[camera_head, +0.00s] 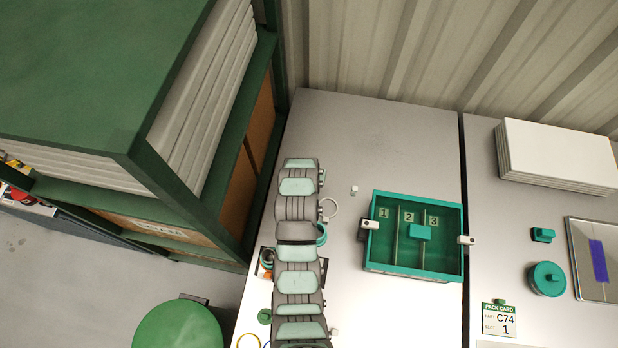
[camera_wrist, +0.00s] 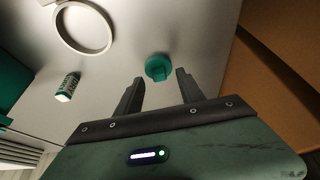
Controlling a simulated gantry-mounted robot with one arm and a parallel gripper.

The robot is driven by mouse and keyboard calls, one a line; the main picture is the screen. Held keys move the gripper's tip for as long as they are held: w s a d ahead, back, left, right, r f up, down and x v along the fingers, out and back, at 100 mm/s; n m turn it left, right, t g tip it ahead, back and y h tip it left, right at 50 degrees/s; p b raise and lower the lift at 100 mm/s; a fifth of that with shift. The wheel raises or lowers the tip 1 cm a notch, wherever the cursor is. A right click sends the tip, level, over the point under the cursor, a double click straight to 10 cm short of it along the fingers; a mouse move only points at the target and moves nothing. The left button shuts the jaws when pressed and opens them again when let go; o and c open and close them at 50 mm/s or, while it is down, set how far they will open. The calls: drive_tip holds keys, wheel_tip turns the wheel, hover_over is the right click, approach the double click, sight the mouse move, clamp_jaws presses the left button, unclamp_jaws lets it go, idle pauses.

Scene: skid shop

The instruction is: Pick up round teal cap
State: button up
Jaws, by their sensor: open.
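A round teal cap (camera_wrist: 158,67) with a raised grip on top lies on the grey bench in the wrist view. My gripper (camera_wrist: 160,77) is open, with one finger on each side of the cap in the picture. No finger visibly touches it. In the head view my arm seems to hide this cap and the gripper's fingertips. A larger round teal lid with a knob (camera_head: 547,278) lies on the right-hand bench, far from my gripper. A small green round piece (camera_head: 265,316) lies left of my arm.
A teal tray (camera_head: 413,268) with numbered slots stands right of my arm, a teal block (camera_head: 421,232) inside. A pale ring (camera_wrist: 83,27) and a small tube (camera_wrist: 67,88) lie left of the cap. A green rack (camera_head: 262,130) stands left of the bench.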

drive_tip(key=shift+w+d+f, duration=0.1)
drive_tip(key=shift+w+f, duration=0.15)
drive_tip(key=shift+f, duration=0.3)
drive_tip(key=shift+c, duration=0.5)
clamp_jaws()
